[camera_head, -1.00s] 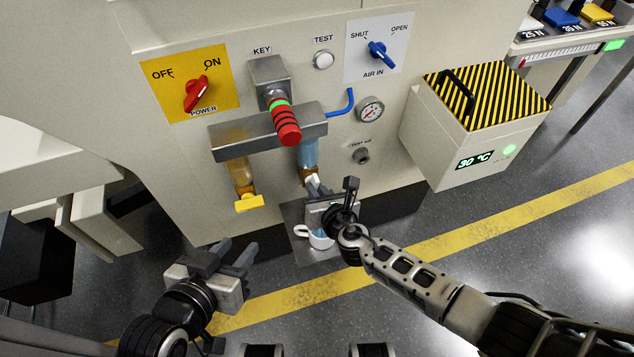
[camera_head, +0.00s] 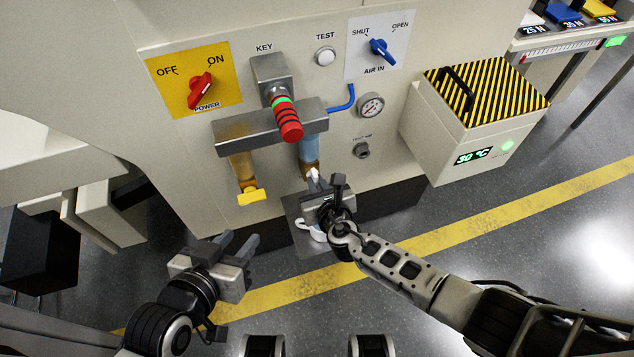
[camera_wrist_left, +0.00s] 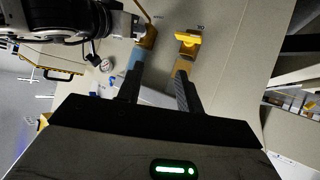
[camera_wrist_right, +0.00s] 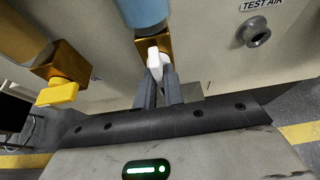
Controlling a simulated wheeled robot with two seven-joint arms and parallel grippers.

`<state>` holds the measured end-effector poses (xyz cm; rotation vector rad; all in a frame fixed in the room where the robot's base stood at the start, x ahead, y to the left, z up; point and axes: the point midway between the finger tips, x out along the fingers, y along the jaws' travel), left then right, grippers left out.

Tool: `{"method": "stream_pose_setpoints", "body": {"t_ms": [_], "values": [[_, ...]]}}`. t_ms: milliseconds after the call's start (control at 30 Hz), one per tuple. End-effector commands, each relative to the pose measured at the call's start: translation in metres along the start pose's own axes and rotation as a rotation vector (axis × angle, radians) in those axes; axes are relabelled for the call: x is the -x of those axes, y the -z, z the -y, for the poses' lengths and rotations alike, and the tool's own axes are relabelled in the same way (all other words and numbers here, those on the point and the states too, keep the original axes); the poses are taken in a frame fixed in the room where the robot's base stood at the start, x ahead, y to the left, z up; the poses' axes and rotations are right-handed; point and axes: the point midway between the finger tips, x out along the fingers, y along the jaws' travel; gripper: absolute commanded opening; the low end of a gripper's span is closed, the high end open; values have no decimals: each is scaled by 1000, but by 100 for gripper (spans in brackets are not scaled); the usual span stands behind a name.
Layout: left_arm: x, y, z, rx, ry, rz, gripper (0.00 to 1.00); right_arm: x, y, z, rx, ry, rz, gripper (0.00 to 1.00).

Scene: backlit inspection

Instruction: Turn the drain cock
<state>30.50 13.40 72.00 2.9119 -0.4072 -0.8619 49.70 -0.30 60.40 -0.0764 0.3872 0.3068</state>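Two drain cocks hang under the panel's bar. One has a white handle (camera_wrist_right: 156,58) on a brass body (camera_wrist_right: 153,42) below the blue bowl (camera_head: 309,147). The other has a yellow handle (camera_head: 251,197) below the amber bowl (camera_head: 241,166); its handle also shows in the left wrist view (camera_wrist_left: 188,39). My right gripper (camera_wrist_right: 160,78) is at the white handle, its fingers close together with the handle filling the narrow gap at their tips. My left gripper (camera_head: 240,243) is open and empty, in front of and below the yellow handle.
A beige box with a striped lid (camera_head: 472,112) projects at the right.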

Motion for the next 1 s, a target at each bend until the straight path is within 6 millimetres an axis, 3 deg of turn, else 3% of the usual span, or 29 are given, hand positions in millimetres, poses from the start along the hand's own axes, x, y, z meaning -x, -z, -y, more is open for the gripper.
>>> {"method": "stream_pose_setpoints", "body": {"t_ms": [33,100,467,567,1000], "values": [[0,0,0,0,0,0,36,0,1,1,4,2,-1,21],[0,0,0,0,0,0,36,0,1,1,3,1,-1,32],[2,4,-1,-2,1,0,36,7,-1,1,1,0,-1,32],[6,10,-1,-10,6,4,36,22,-2,0,0,-1,-3,32],[12,16,2,-58,28,39,36,124,0,1,2,-1,-3,32]]}}
